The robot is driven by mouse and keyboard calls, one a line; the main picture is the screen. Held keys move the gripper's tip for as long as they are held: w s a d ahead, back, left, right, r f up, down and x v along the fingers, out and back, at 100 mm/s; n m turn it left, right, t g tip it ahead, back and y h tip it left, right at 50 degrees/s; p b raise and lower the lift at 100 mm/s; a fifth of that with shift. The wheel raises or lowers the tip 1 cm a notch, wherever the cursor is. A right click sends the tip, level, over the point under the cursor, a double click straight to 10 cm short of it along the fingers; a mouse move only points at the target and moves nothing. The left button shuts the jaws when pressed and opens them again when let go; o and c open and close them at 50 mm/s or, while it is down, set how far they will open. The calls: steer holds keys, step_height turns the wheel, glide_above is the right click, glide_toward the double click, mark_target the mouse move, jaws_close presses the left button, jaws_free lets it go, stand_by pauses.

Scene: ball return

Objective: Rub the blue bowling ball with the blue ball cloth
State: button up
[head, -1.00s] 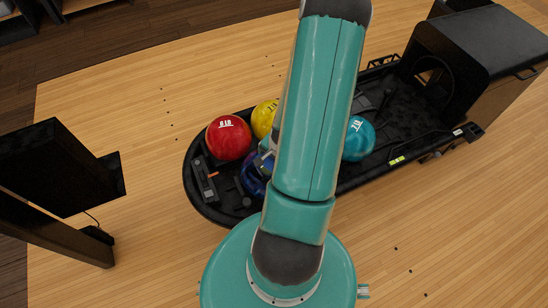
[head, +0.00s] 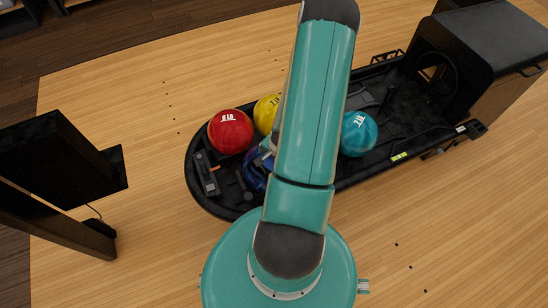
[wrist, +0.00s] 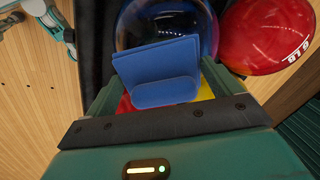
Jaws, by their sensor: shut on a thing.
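The blue bowling ball (head: 254,178) sits in the black ball return tray (head: 215,207), in front of the red and yellow balls and partly hidden by my arm. In the wrist view the glossy dark blue ball (wrist: 165,14) is at the top, just beyond my gripper (wrist: 160,88). My gripper is shut on the folded blue ball cloth (wrist: 158,62). The cloth overlaps the ball in the picture; whether they touch I cannot tell for sure. In the head view my arm hides most of the gripper and the cloth.
A red ball (head: 230,132) and a yellow ball (head: 266,113) lie close to the blue one. A teal ball (head: 358,134) is farther right in the tray. The black return housing (head: 488,50) is at the right. A dark stand (head: 60,170) is at the left.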

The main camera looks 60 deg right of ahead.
steer(key=shift+x, duration=1)
stand_by(0.4)
steer(key=shift+w+r, duration=0.1)
steer(key=shift+w+d+r, duration=0.15)
steer(key=shift+w+d, duration=0.15)
steer(key=shift+w, duration=0.2)
steer(key=shift+w+d+r, duration=0.2)
steer(key=shift+w+d, duration=0.15)
steer(key=shift+w, duration=0.15)
steer(key=shift+s+a+f, duration=0.25)
steer(key=shift+s+a, duration=0.1)
steer(key=shift+s, duration=0.2)
steer(key=shift+s+a+f, duration=0.25)
steer(key=shift+s+a, duration=0.1)
steer(key=shift+s, duration=0.2)
steer(key=shift+w+d+r, duration=0.15)
steer(key=shift+w+d, duration=0.2)
steer(key=shift+w, duration=0.2)
steer(key=shift+w+d+r, duration=0.2)
steer(key=shift+w+d, duration=0.2)
steer(key=shift+w, duration=0.2)
steer(key=shift+r, duration=0.55)
steer(key=shift+v, duration=2.5)
steer(key=shift+s+a, duration=0.1)
steer(key=shift+s, duration=0.1)
